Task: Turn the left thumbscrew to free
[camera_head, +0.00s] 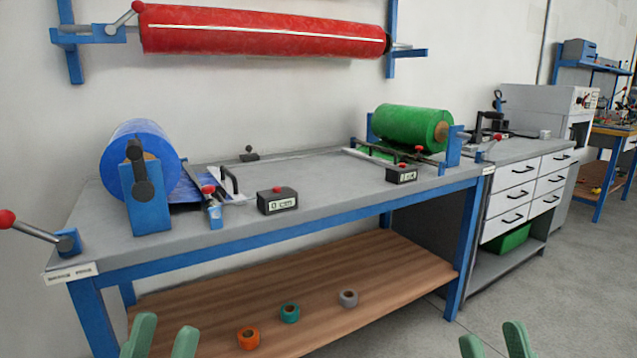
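A blue roll (137,148) sits in a blue stand (150,213) at the left end of the bench. A dark round knob (144,190) is on the stand's front face; it looks like the left thumbscrew, but I cannot tell for sure or see whether it is tight. A lever (33,230) with a red ball end is mounted at the bench's left corner. My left gripper (162,340) is open and empty at the bottom edge, below and in front of the bench. My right gripper (494,344) is open and empty at the bottom right, far from the knob.
The bench top (320,175) is largely clear in the middle. A box with a red button (277,201) stands near its front edge. A green roll (411,127) is at the far right end. Tape rolls (289,313) lie on the wooden lower shelf (400,280). A red roll (262,32) hangs on the wall.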

